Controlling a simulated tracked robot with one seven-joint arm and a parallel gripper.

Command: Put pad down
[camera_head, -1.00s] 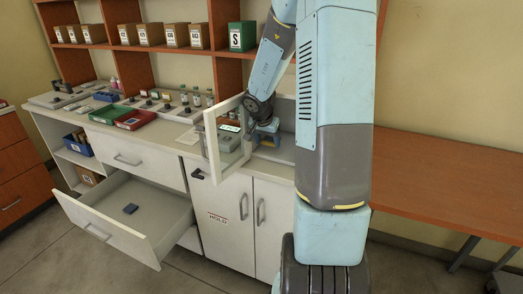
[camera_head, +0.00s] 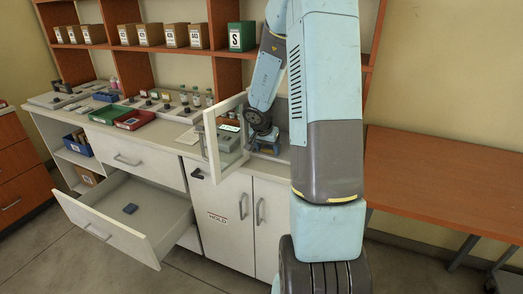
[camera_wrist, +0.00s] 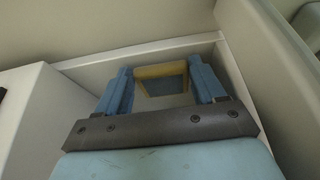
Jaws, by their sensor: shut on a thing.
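My gripper (camera_head: 264,146) is low inside the open incubator box on the counter, behind its door. In the wrist view, its two blue fingers (camera_wrist: 163,82) are closed on a small tan-edged piece with a grey-blue face (camera_wrist: 165,86), which looks like the pad. The piece sits between the fingertips, close to the pale box floor and a corner of its walls. I cannot tell whether it touches the floor. The pad cannot be made out in the head view. The incubator's framed glass door (camera_head: 212,147) stands open to the left of my gripper.
A drawer (camera_head: 150,215) is pulled out below, with a small dark blue block (camera_head: 130,208) in it. Green (camera_head: 109,114) and red (camera_head: 134,120) trays and several small bottles stand on the counter at left. The orange table (camera_head: 440,180) at right is bare.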

